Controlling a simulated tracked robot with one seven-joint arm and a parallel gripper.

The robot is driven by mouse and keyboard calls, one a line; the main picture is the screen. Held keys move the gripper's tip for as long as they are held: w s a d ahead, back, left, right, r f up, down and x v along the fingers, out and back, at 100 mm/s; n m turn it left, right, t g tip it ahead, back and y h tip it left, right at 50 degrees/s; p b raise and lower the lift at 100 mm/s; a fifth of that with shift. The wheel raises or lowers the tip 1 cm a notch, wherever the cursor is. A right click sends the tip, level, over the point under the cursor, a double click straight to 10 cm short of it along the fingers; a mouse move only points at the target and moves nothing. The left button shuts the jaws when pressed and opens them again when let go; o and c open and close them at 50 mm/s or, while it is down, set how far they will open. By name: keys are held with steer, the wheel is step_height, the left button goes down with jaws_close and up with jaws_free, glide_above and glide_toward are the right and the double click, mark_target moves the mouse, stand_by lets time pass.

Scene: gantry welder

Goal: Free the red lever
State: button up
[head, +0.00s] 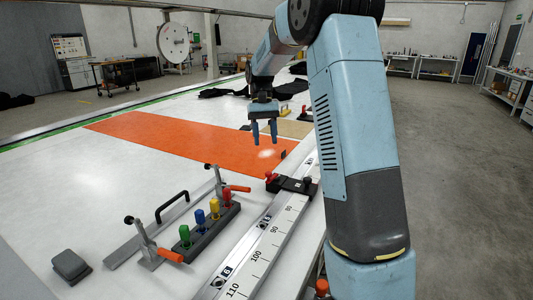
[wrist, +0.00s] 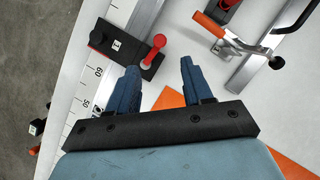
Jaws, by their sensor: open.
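The red lever (head: 271,177) stands on the left end of a black sliding block (head: 305,187) that sits across the silver ruler rail. In the wrist view the red lever (wrist: 154,49) slants up from the black block (wrist: 122,52), just beyond the fingertips. My gripper (head: 265,138) has blue fingers pointing down. It is open and empty, above the table and farther back than the lever. In the wrist view my gripper (wrist: 158,68) has its two fingers apart, with nothing between them. The gripper does not touch the lever.
Toggle clamps with orange handles (head: 170,255) stand left of the ruler rail (head: 258,252), beside a rack of coloured pegs (head: 208,232). A grey block (head: 71,266) lies front left. An orange sheet (head: 190,142) covers mid-table. The white surface left of it is clear.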

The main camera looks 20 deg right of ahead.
steer(key=shift+v, duration=1.45)
steer(key=s+a+r+t, duration=0.1)
steer(key=s+r+t, duration=0.25)
steer(key=s, duration=0.55)
steer(key=s+r+t, duration=0.2)
steer(key=s+r, duration=0.3)
steer(key=s, duration=0.4)
steer(key=s+f+t, duration=0.2)
steer(key=s, duration=0.6)
steer(key=s+f+n+t, duration=0.1)
steer(key=s+f+t, duration=0.1)
steer(key=s, duration=0.6)
steer(key=shift+s+a+t, duration=0.25)
steer(key=shift+a+t, duration=0.05)
steer(key=shift+t, duration=0.05)
